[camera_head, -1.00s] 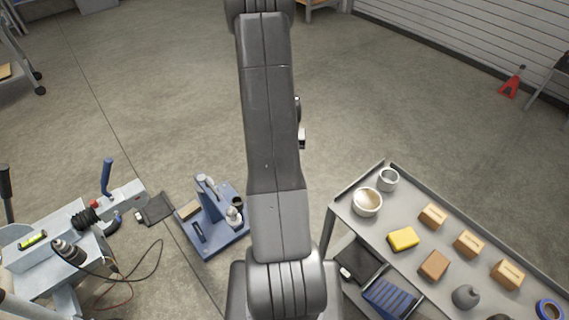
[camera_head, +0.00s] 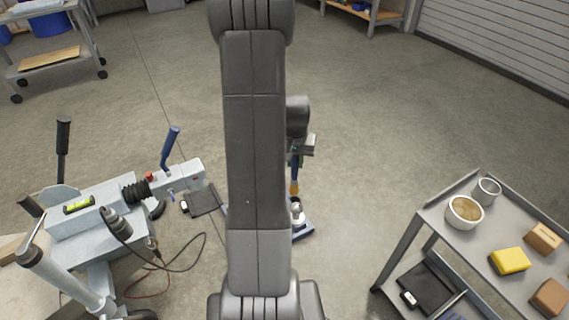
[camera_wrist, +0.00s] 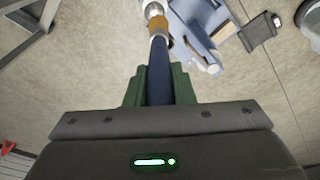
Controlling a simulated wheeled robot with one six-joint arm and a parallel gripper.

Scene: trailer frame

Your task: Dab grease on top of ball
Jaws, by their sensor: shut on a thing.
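My gripper (camera_wrist: 158,88) is shut on the dark blue handle of a brush (camera_wrist: 158,68). The brush has a metal collar and orange-brown bristles, and points away from the gripper. In the head view my gripper (camera_head: 299,152) shows partly behind my arm, with the brush (camera_head: 294,187) hanging bristles down. In the wrist view the ball (camera_wrist: 153,9) is at the top edge, beyond the bristles. I cannot tell if they touch. A white bowl of tan grease (camera_head: 465,212) sits on the cart.
The grey cart (camera_head: 437,222) at right holds a cup (camera_head: 487,191), a yellow sponge-like block (camera_head: 509,261) and small boxes. At left stands the trailer coupler (camera_head: 183,180) with a blue lever and cables on the floor.

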